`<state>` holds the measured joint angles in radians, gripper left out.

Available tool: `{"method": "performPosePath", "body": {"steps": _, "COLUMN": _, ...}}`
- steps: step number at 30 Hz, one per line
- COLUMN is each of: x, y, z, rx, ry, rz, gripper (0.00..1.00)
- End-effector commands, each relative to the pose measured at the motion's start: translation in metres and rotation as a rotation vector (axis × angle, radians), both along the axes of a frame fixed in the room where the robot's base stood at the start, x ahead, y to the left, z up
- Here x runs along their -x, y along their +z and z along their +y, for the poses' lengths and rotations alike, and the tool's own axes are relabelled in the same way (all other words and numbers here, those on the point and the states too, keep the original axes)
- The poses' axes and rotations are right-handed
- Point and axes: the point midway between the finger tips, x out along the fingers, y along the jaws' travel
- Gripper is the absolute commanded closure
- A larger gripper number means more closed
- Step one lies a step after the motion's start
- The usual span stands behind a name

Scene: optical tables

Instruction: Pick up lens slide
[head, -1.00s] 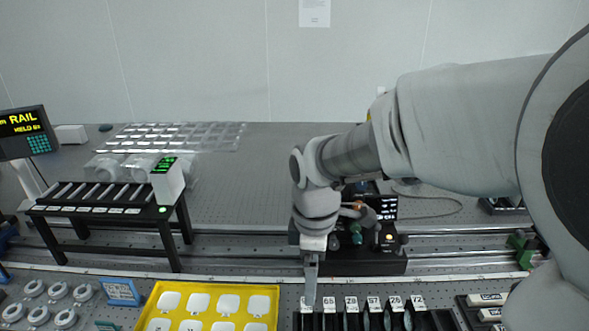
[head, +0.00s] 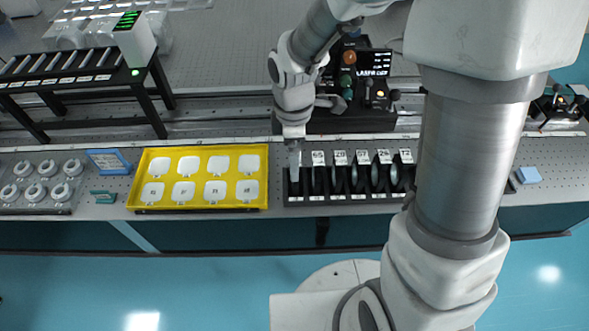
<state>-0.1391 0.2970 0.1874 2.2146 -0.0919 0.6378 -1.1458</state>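A black rack (head: 348,198) stands near the front edge of the optical table. Several dark round-edged lens slides stand upright in it, among them one lens slide (head: 337,180) near the middle, with white numbered labels along the back. My gripper (head: 295,168) points down at the rack's left end, over or in the leftmost slot. It hides that slot and its label. The fingertips are small and seen nearly edge-on, so I cannot tell whether they are open or hold a slide.
A yellow tray (head: 136,190) with white pieces sits left of the rack. Ring-shaped parts (head: 48,168) and a blue-framed card (head: 108,161) lie farther left. Behind the rack stands a black device (head: 366,118) with knobs and a screen. A black roller stand (head: 62,84) is at back left.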

Motion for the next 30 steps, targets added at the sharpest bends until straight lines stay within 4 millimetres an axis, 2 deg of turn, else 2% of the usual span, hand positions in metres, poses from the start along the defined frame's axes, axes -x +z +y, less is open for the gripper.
{"method": "performPosePath", "body": {"steps": 5, "x": 0.000, "y": -0.012, "z": -0.001, "rx": 0.001, "ry": -0.001, "rz": 0.002, "gripper": 0.00}}
{"method": "performPosePath", "body": {"steps": 13, "x": -0.001, "y": -0.051, "z": -0.003, "rx": 0.000, "ry": -0.001, "rz": 0.001, "gripper": 0.00}}
{"method": "performPosePath", "body": {"steps": 23, "x": -0.002, "y": -0.056, "z": -0.004, "rx": -0.001, "ry": -0.002, "rz": -0.001, "gripper": 0.00}}
{"method": "performPosePath", "body": {"steps": 30, "x": -0.002, "y": -0.056, "z": -0.003, "rx": -0.001, "ry": -0.002, "rz": -0.001, "gripper": 0.43}}
